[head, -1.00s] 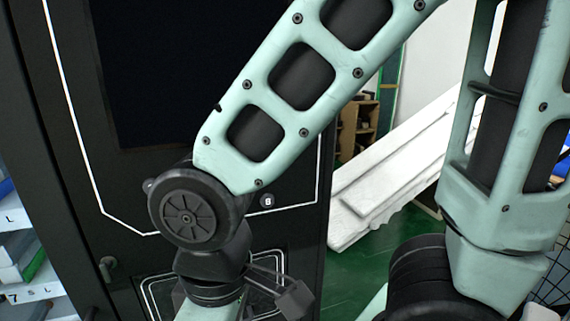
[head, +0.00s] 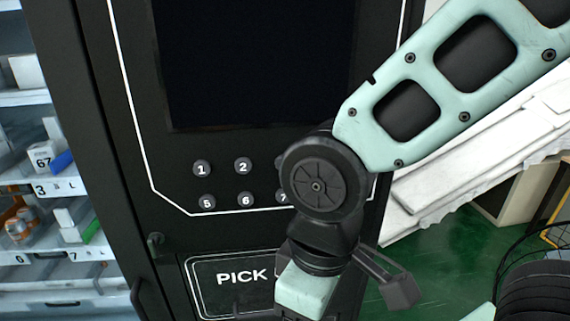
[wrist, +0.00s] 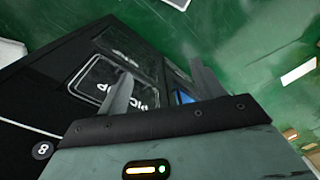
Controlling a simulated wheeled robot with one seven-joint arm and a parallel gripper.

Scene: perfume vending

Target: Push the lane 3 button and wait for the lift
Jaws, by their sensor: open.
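The button panel is on the black vending machine (head: 140,200) in the head view. Button 1 (head: 202,169) and button 2 (head: 243,166) show clearly. A sliver of the lane 3 button (head: 279,163) shows beside my dark arm joint, which hides the rest and its number. In the wrist view my gripper (wrist: 162,88) is open, its two fingers apart with nothing seen between them. It is beside the pick-up panel (wrist: 85,88), which appears upside down, and away from the buttons. In the head view the fingers cannot be made out. No lift is visible.
Button 5 (head: 207,202), button 6 (head: 246,200) and a partly covered button 7 (head: 282,196) form the lower row. Button 8 (wrist: 41,151) shows in the wrist view. Stocked shelves (head: 50,255) are at the left. Green floor (head: 440,250) is open at the right.

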